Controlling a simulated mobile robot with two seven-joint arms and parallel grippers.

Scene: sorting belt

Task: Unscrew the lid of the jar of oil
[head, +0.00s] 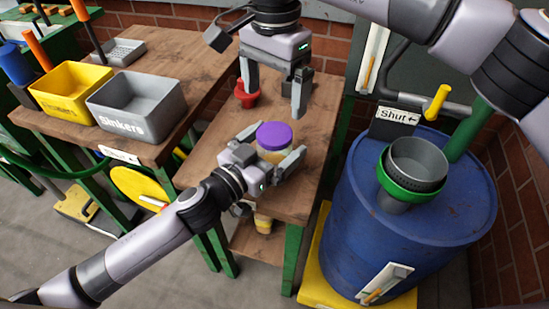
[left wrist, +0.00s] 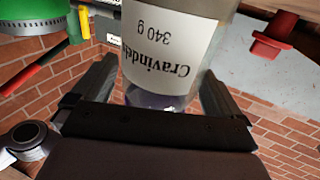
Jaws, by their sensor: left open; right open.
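The jar (head: 271,156) has a purple lid (head: 274,135) and a yellowish body. It stands upright near the front of the wooden bench. My left gripper (head: 277,150) is open with its fingers on either side of the jar body, below the lid. In the left wrist view the jar's white label (left wrist: 160,50) reads upside down, with "340 g", between the two fingers. I cannot tell whether the fingers touch the glass. My right gripper (head: 275,98) is open and empty, pointing down behind and above the jar, apart from the lid.
A red pot (head: 246,95) stands behind the jar; it also shows in the left wrist view (left wrist: 280,30). A blue drum (head: 415,240) bearing sieves (head: 417,160) stands right. Yellow (head: 70,90) and grey "Sinkers" (head: 135,105) bins sit on the left bench.

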